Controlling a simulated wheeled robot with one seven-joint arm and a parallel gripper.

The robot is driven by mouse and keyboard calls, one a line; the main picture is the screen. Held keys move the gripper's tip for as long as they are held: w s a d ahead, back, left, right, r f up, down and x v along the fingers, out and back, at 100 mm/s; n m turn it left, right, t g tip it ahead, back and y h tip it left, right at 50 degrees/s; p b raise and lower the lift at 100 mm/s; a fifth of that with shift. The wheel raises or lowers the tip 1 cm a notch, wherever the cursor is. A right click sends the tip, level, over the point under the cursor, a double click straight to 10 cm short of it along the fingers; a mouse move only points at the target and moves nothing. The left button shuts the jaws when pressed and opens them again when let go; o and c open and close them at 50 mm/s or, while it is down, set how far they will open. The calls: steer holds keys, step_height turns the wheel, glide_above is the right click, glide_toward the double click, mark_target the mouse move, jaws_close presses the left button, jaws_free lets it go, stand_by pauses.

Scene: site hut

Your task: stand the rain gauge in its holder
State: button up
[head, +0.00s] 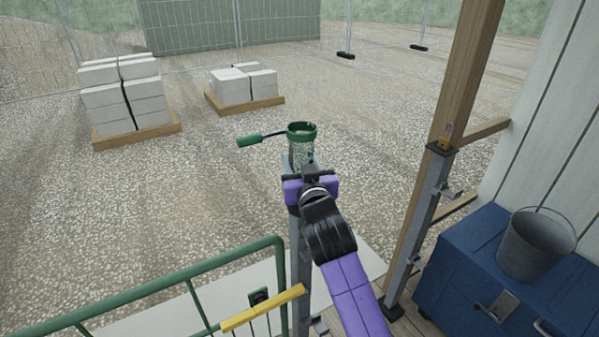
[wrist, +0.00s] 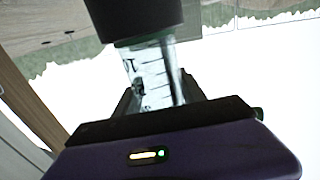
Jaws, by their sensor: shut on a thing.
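The rain gauge (head: 302,146) is a clear tube with a green rim, upright as far as the head view shows. My gripper (head: 307,174) is shut on it from the near side. In the wrist view the gauge (wrist: 151,76) shows black scale marks between the fingers (wrist: 158,98), under a dark rim. A grey metal post (head: 299,265) stands directly below the gauge and gripper. The holder seems to be at the post's top, mostly hidden by my gripper and arm. I cannot tell whether the gauge's lower end is in it.
A green-handled tool (head: 249,140) sticks out left of the gauge. A green railing (head: 190,275) with a yellow bar (head: 263,307) is at front left. A wooden post (head: 455,110), a blue chest (head: 468,275) and a bucket (head: 536,244) stand right. Block pallets are far behind on gravel.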

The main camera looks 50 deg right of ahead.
steer(key=shift+f, duration=1.9)
steer(key=shift+f, duration=0.3)
steer(key=o, duration=1.5)
steer(key=shift+r, duration=0.1)
